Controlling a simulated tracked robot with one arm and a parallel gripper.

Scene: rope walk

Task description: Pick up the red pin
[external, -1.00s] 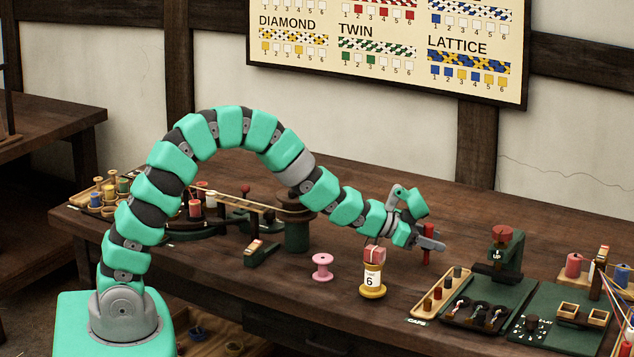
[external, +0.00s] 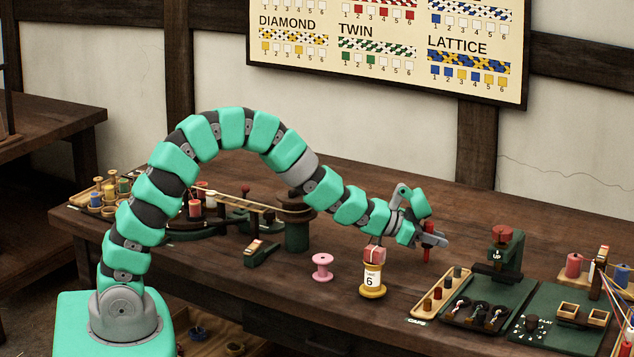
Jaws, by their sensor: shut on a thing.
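The red pin (external: 428,240) is a slim upright red piece between the fingers of my gripper (external: 432,240), above the dark wooden bench. My gripper is shut on it. The pin's lower end looks clear of the bench top, though the gap is hard to judge. The grey fingers hide the middle of the pin.
A spool labelled 6 (external: 372,281) with a reddish top stands just left of my gripper, near a pink spool (external: 322,267). A caps tray (external: 437,297) and a green press (external: 500,254) stand right. The bench behind the gripper is clear.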

